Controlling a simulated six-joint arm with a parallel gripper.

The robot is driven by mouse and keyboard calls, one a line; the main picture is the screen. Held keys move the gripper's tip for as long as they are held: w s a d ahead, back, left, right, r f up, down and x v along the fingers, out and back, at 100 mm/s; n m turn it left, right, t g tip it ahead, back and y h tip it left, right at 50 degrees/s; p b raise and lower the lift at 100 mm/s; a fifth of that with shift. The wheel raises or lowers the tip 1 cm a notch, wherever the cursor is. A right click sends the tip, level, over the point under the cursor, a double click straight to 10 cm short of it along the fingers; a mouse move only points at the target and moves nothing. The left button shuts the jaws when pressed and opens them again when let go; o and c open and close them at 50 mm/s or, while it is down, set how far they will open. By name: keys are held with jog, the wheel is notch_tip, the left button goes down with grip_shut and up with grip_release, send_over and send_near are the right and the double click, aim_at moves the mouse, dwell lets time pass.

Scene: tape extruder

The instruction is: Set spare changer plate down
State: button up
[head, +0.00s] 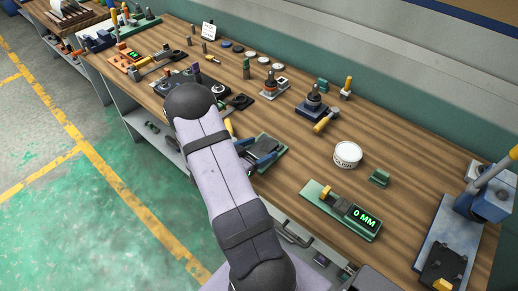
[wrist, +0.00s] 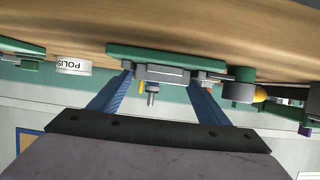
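The spare changer plate, which I take to be the dark flat block (head: 264,146), sits between the blue fingers of my gripper (head: 253,152). It shows as a grey block in the wrist view (wrist: 162,74), where the picture is upside down. The two fingers of my gripper (wrist: 163,82) lie against its opposite sides, and it appears held. A green base (wrist: 165,55) lies directly under the block on the bench. Whether a small gap remains between block and base cannot be told. My arm hides part of the bench on the left.
A white polish tin (head: 347,155) and a green gauge reading 0 MM (head: 340,209) stand to the right. Tool holders with yellow handles (head: 316,108) stand behind. A blue press (head: 485,195) is at the far right. The wooden bench (head: 420,165) has clear room right of the tin.

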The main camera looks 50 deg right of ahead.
jog(key=shift+r, duration=0.15)
jog(key=shift+a+r, duration=0.1)
jog(key=shift+a, duration=0.05)
jog(key=b+v, duration=0.1)
jog(key=v, duration=1)
jog(key=shift+a, duration=0.4)
jog(key=shift+w, duration=0.1)
